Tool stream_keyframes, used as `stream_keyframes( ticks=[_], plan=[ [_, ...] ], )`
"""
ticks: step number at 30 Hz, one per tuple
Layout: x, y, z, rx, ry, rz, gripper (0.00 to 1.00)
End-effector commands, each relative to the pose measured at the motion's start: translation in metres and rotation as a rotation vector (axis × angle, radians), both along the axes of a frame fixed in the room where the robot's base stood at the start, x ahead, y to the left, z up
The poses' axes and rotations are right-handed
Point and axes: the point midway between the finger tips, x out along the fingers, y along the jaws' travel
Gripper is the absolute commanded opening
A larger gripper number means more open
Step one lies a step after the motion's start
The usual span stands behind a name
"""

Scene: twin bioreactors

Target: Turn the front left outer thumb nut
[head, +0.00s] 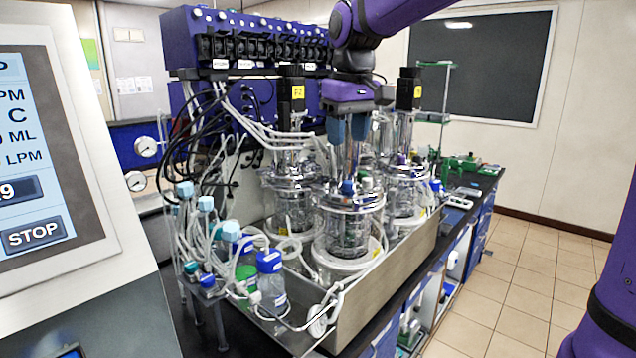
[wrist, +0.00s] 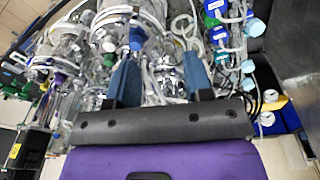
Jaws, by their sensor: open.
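The front glass vessel (head: 340,235) stands in a metal tray, with a shiny metal head plate (head: 350,198) and crowded fittings on top. The front left outer thumb nut is too small to pick out among these fittings. My gripper (head: 348,142) points down above this head plate, its two blue fingers apart with nothing seen held between them. In the wrist view the open fingers of my gripper (wrist: 159,62) reach toward blurred metal and glass fittings. Whether a fingertip touches anything cannot be told.
Another vessel (head: 290,205) stands behind left, with a black motor (head: 291,92) above. Blue-capped bottles (head: 270,280) and tubing crowd the left front. A purple pump bank (head: 245,40) is behind. A control screen (head: 45,160) stands far left. The floor at right is clear.

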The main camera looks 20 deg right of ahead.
Motion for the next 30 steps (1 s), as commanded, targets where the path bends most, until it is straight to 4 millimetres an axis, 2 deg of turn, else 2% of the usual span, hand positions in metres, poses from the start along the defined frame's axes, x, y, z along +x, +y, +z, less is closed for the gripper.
stream_keyframes(
  ticks=[1,3,6,10,14,19,30],
  plan=[
    [0.019,0.005,-0.003,-0.002,0.024,0.015,0.47],
    [0.040,0.010,-0.006,-0.004,0.050,0.036,0.47],
    [0.064,0.017,-0.012,-0.006,0.083,0.060,0.47],
    [0.085,0.023,-0.017,-0.007,0.111,0.080,0.47],
    [0.093,0.025,-0.021,-0.008,0.123,0.090,0.47],
    [0.094,0.025,-0.034,-0.008,0.124,0.090,0.47],
    [0.093,0.025,-0.097,-0.008,0.126,0.090,0.47]
  ],
)
